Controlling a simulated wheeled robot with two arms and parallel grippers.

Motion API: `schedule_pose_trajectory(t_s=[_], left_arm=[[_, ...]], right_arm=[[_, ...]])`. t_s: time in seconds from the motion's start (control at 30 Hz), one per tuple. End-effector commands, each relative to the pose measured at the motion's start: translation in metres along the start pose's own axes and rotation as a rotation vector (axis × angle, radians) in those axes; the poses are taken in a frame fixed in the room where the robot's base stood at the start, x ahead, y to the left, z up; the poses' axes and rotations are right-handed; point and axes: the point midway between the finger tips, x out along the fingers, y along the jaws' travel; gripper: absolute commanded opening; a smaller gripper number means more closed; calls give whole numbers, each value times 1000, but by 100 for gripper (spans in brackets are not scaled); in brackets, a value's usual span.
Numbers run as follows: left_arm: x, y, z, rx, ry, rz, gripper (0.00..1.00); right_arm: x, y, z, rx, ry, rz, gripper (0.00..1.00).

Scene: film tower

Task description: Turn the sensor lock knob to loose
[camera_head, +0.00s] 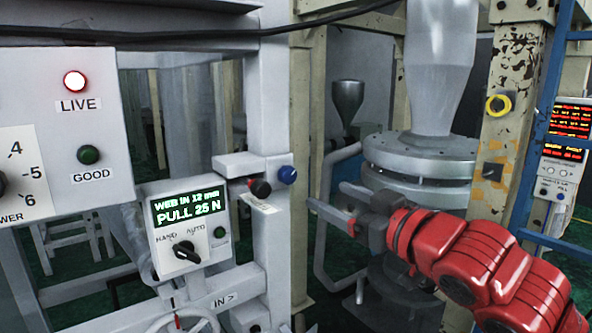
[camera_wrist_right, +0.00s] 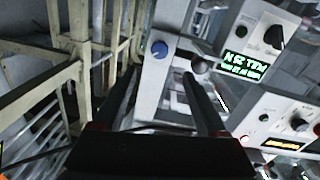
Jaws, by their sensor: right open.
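A blue knob (camera_head: 287,175) sits on the side of a pale bracket on the white upright. A dark round knob (camera_head: 260,187) with a red part beside it is on the same bracket, to its left. I cannot read which of them is the sensor lock knob. In the right wrist view the blue knob (camera_wrist_right: 159,48) and the dark knob (camera_wrist_right: 200,64) show beyond the fingertips. My right gripper (camera_head: 328,196) is open and empty, to the right of the bracket and apart from both knobs. It also shows in the right wrist view (camera_wrist_right: 160,76). My left gripper is not in view.
A control box (camera_head: 186,236) with a HAND/AUTO switch and a green display reading PULL 25 N stands below left of the bracket. A larger panel (camera_head: 95,140) with a lit LIVE lamp is at far left. A metal tower (camera_head: 425,150) stands behind my right arm.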

Motion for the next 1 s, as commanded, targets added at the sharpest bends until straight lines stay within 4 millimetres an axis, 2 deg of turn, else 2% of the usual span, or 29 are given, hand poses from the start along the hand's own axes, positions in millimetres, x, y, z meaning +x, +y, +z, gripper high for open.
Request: schedule_pose_trajectory(t_s=[0.03,0.2,0.5,0.7,1.0], left_arm=[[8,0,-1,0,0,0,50],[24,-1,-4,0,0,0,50],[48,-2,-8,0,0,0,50],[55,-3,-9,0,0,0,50],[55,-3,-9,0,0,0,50]], right_arm=[[11,-1,-4,1,-2,-4,74],[47,-1,-4,6,-3,-5,74],[102,-1,-4,5,-1,-4,74],[120,1,-1,3,-1,0,74],[123,1,0,1,3,1,74]])
